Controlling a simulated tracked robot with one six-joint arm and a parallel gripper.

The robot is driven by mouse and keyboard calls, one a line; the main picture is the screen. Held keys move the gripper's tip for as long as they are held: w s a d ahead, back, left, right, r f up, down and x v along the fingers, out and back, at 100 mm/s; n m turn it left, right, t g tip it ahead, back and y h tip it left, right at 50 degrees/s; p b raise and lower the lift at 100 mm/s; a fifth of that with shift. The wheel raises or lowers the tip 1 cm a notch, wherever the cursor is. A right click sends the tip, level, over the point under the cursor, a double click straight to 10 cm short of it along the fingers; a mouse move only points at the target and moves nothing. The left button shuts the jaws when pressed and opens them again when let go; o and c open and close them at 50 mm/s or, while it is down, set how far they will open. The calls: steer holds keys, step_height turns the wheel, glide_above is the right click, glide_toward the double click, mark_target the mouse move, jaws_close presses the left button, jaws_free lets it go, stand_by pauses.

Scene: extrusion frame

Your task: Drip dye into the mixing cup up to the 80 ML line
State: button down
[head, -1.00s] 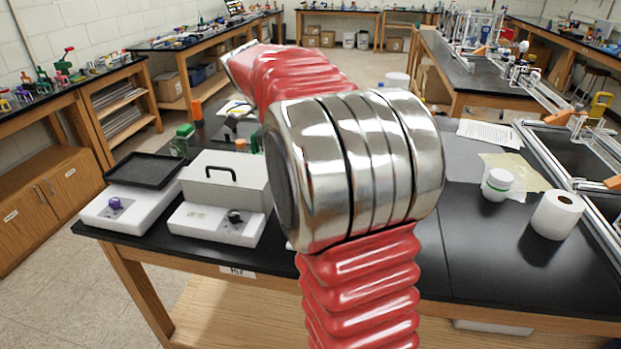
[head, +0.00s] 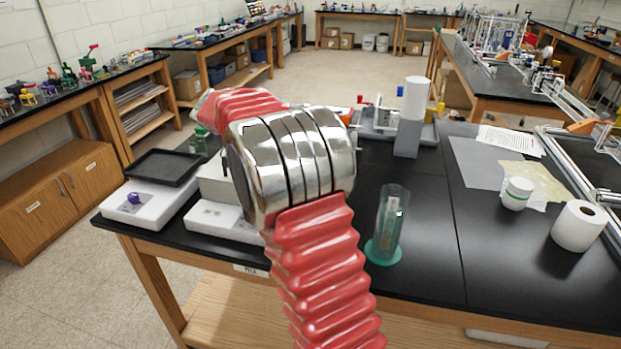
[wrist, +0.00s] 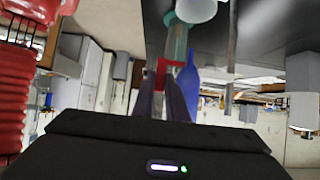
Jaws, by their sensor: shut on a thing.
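A clear upright cylinder (head: 390,215) on a green round base stands on the black bench in the head view, right of my arm. I cannot tell if it is the mixing cup, and no 80 ML line or dye level is readable. In the upside-down wrist view, my gripper (wrist: 163,84) has dark fingers closed around a small red piece (wrist: 166,70), which looks like a tap lever. A blue piece (wrist: 188,84) is right beside it. A teal tube (wrist: 178,40) and a white round thing (wrist: 197,9) lie beyond the fingers. My arm hides the gripper in the head view.
A grey-and-white tower (head: 411,118) stands behind the cylinder. White instruments and a dark tray (head: 165,167) sit at left. A white jar (head: 517,194) and paper roll (head: 578,226) sit at right.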

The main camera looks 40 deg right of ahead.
steer(key=shift+a+f, duration=0.1)
steer(key=shift+f, duration=0.05)
steer(key=c, duration=1.8)
jaws_free()
steer(key=shift+o, duration=0.2)
steer(key=shift+r, duration=0.2)
